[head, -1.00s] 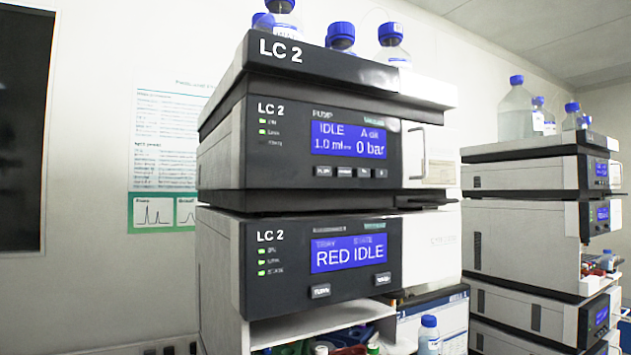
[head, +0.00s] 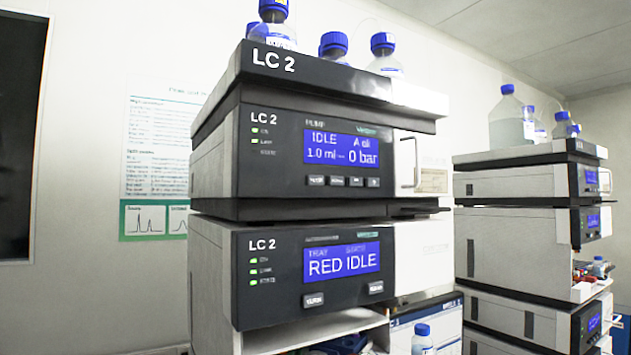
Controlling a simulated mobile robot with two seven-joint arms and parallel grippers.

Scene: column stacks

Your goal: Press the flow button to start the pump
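The LC 2 pump module (head: 275,165) stands in the middle of the head view, in the upper part of the stack. Its blue display (head: 341,149) reads IDLE, 1.0 ml and 0 bar. A row of several small dark buttons (head: 337,181) lies under the display; their labels are too small to read, so I cannot tell which is the flow button. Neither of my grippers is in view.
Below the pump, an LC 2 module (head: 290,275) shows RED IDLE over two buttons. Blue-capped bottles (head: 385,53) stand on top of the stack. A second stack (head: 515,220) stands at the right. A poster (head: 157,150) hangs on the left wall.

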